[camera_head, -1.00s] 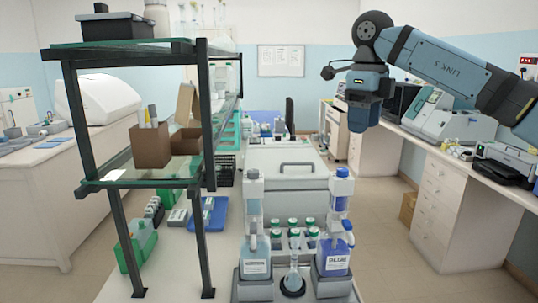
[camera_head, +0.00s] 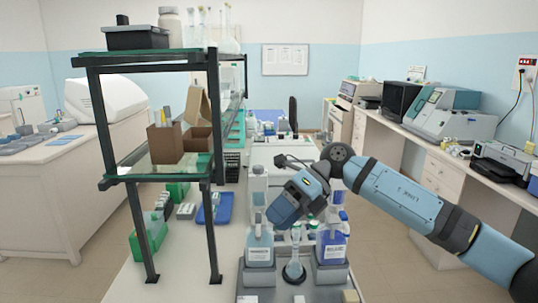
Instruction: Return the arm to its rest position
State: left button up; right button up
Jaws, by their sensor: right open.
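My right arm (camera_head: 395,193) comes in from the right, its blue links low over the bench. My left gripper is not in view.
A pale-blue bottle (camera_head: 259,250), a blue bottle (camera_head: 332,246) and a small flask (camera_head: 294,269) stand close below the arm. A dark-framed glass shelf (camera_head: 150,62) stands to the left. A side bench (camera_head: 437,150) with instruments runs along the right.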

jog(key=s+a+f+m+t+y+p, duration=0.2)
jog(key=s+a+f+m+y, duration=0.3)
jog(key=m+y, duration=0.45)
jog(key=s+d+f+m+t+h+p, duration=0.1)
jog(key=s+d+f+m+t+h, duration=0.2)
jog(key=d+f+m+t+h, duration=0.5)
jog(key=s+d+f+m+t+p, duration=0.15)
jog(key=f+m+t, duration=0.4)
jog(key=m, duration=0.65)
jog(key=s+d+f+m+t+h+p, duration=0.1)
jog(key=s+d+f+m+t+h, duration=0.3)
jog(key=d+f+m+t, duration=0.35)
jog(key=s+d+f+m+g+h, duration=0.4)
jog(key=s+f+m+g, duration=0.3)
jog(key=s+f, duration=0.4)
jog(key=s+d, duration=0.1)
jog(key=s, duration=0.2)
jog(key=shift+s+d+f+p, duration=0.15)
jog(key=shift+f+p, duration=0.1)
jog(key=shift+p, duration=0.15)
